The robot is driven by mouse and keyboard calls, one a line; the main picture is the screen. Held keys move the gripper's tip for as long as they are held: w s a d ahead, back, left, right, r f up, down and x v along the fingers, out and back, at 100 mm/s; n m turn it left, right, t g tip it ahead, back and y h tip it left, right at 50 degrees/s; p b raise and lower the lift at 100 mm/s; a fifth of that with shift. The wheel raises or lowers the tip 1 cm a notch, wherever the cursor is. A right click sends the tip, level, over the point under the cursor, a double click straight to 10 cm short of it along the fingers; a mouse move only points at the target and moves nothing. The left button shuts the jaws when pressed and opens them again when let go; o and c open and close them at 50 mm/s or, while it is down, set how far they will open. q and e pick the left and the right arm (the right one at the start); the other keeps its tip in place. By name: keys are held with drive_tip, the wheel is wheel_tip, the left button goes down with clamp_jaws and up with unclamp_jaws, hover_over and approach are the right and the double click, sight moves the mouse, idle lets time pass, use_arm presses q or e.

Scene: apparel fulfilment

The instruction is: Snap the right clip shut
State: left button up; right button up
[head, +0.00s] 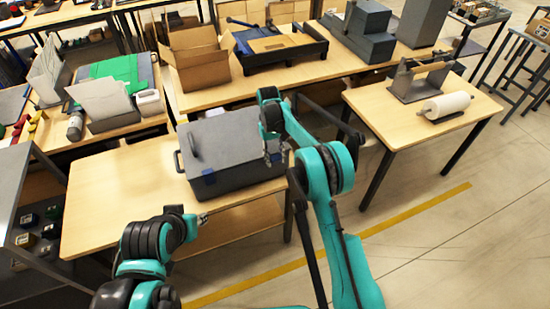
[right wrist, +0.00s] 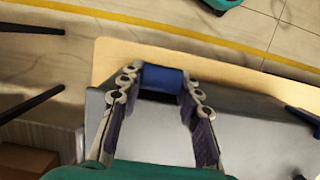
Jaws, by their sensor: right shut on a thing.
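A grey lidded box (head: 228,150) stands on the wooden table, its lid down. A blue left clip (head: 208,177) is on its front side; it also shows at the right of the right wrist view (right wrist: 302,120). My right gripper (head: 273,158) is at the front right of the box. In the right wrist view its fingers (right wrist: 160,95) are on either side of the blue right clip (right wrist: 163,78), shut on it at the box edge.
The box's table (head: 110,190) is clear to the left of the box. A cardboard box (head: 198,62) and a dark tray (head: 280,50) are on the table behind. A paper roll (head: 447,104) lies on the right table. A yellow floor line (head: 410,217) runs in front.

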drive_tip(key=o, duration=1.2)
drive_tip(key=shift+c, duration=0.2)
drive_tip(key=v, duration=1.2)
drive_tip(key=shift+w, duration=0.1)
